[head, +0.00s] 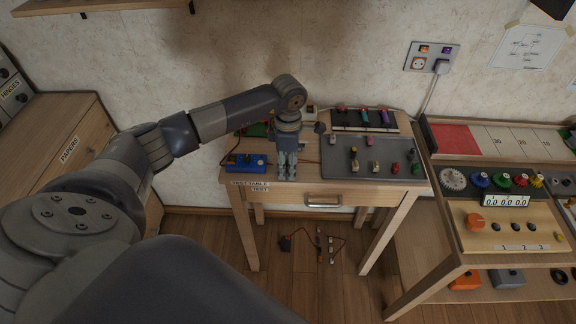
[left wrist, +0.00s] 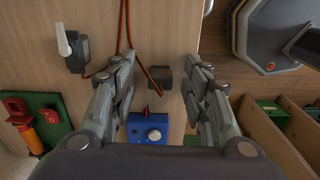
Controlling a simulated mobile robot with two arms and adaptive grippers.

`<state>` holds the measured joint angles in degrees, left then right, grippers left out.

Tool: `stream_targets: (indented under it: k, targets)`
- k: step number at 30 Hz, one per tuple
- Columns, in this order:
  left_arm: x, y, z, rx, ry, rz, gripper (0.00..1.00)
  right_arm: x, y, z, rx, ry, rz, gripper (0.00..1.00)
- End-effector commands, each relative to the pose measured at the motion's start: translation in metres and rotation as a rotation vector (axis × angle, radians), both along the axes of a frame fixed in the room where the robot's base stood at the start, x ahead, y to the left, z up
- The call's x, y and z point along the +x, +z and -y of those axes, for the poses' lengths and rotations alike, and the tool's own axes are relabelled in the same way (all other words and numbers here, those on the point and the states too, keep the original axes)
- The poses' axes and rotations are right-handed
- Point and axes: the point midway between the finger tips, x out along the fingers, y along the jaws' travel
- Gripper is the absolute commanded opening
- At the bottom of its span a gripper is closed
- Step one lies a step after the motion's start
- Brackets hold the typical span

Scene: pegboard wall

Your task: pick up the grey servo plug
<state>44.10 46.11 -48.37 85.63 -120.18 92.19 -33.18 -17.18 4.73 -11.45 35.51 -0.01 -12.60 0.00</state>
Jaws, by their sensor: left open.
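The grey servo plug (left wrist: 161,77) is a small dark grey block lying on the wooden table top, with a thin orange-brown cable at it. It shows in the left wrist view between the two fingers of my left gripper (left wrist: 161,70), which is open, with a gap on each side of the plug. In the head view my left gripper (head: 287,177) points down over the front part of the table and hides the plug. The servo (left wrist: 76,52), dark with a white horn, lies near the plug's cable. My right gripper is not in view.
A blue box (head: 248,162) with a white knob stands left of the gripper; a green board (head: 257,130) lies behind it. A dark grey mat (head: 338,172) with several small parts lies to the right. The table's front edge and drawer handle (head: 322,201) are close.

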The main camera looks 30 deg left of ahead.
Motion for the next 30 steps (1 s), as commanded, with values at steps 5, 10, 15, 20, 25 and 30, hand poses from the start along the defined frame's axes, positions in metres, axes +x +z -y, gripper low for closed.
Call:
stream_targets:
  k: [5, 10, 15, 20, 25, 30]
  targets:
    - [0.0, -0.001, 0.0, 0.0, 0.0, 0.001, 0.43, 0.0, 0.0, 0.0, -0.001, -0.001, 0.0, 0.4]
    - [0.0, 0.0, 0.0, 0.0, 0.0, 0.001, 0.16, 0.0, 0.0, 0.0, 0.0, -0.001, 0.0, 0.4]
    - [0.0, 0.0, 0.0, 0.0, 0.0, 0.001, 0.08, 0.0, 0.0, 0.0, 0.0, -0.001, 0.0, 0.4]
    - [0.0, 0.0, 0.0, 0.0, 0.0, 0.001, 0.08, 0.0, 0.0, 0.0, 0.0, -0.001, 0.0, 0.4]
    - [0.001, 0.003, 0.0, 0.0, 0.0, 0.001, 0.08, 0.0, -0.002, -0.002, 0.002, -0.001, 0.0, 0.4]
    - [0.001, 0.018, -0.001, 0.002, 0.001, 0.005, 0.08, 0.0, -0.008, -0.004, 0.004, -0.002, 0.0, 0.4]
